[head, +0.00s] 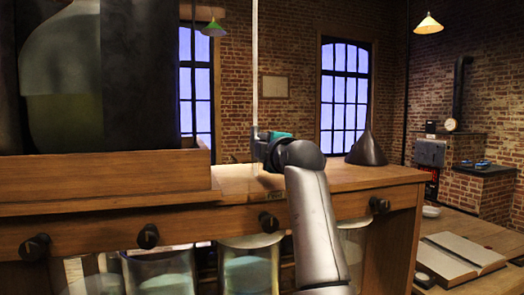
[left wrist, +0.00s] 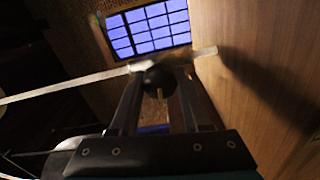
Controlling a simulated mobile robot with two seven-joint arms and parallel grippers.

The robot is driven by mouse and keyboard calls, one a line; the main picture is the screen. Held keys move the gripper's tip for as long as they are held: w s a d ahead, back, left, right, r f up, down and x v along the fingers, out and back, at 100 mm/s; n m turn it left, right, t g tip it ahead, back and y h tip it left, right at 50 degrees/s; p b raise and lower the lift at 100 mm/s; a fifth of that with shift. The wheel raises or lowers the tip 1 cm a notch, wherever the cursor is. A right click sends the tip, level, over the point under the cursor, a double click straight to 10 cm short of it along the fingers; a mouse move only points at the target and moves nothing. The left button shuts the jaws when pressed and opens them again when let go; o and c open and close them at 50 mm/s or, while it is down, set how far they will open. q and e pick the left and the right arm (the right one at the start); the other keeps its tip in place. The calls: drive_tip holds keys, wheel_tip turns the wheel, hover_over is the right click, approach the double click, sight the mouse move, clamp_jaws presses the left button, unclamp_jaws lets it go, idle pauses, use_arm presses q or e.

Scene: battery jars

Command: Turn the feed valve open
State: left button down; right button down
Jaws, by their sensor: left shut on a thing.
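In the head view the pipe (head: 255,70) stands upright above the wooden bench top. My left gripper (head: 264,143) is at the pipe's lower end, a little above the bench top. The gripper and wrist hide most of the valve in the head view. My right gripper is in neither view.
The wooden bench (head: 350,178) carries a raised box (head: 100,178) at left and a dark funnel (head: 367,150) at right. Black knobs (head: 148,236) line its front above glass jars (head: 250,268). An open book (head: 462,252) lies on a lower table at right.

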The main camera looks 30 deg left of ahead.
use_arm(q)
drive_tip(key=shift+r+n, duration=0.1)
drive_tip(key=shift+n, duration=0.6)
drive_tip(key=shift+a+n, duration=0.1)
drive_tip(key=shift+n, duration=0.2)
drive_tip(key=shift+c, duration=2)
unclamp_jaws()
drive_tip(key=b+v, duration=0.3)
drive_tip(key=v, duration=1.2)
drive_tip(key=shift+s, duration=0.1)
